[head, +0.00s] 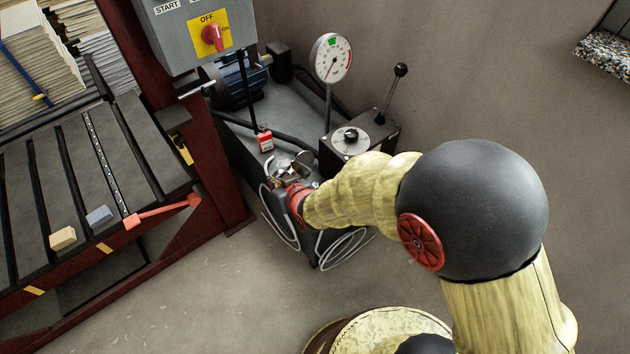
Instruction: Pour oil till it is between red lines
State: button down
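My arm in its yellow cover reaches from the lower right to the machine's grey tank (330,243). My gripper (284,167) is at the near end of the machine, beyond the arm's red wrist band. Shiny metal parts show around it, too small and overlapped to tell apart. I cannot tell whether the gripper is open or shut, or whether it holds anything. No oil, oil container or pair of red lines can be made out. A small red and white item (265,140), perhaps a tag or lock, is just behind the gripper.
A grey control box (180,35) with a red switch is above left. A round gauge (331,57) and a black-knobbed lever (391,94) rise behind the gripper. A dark red frame (205,150) with slats stands left. Loose pale cables hang by the tank. Floor in front is clear.

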jog(key=shift+a+f, duration=0.1)
jog(key=a+f+n+t+h, duration=0.1)
jog(key=a+f+n+h, duration=0.1)
jog(key=f, duration=0.5)
jog(key=s+a+f+n+t+h, duration=0.1)
jog(key=a+f+n+h, duration=0.1)
jog(key=f, duration=0.4)
jog(key=shift+s+a+f+t+h+p, duration=0.3)
jog(key=shift+a+f+h+p, duration=0.05)
jog(key=shift+a+f+h, duration=0.1)
dwell(0.4)
dwell(0.5)
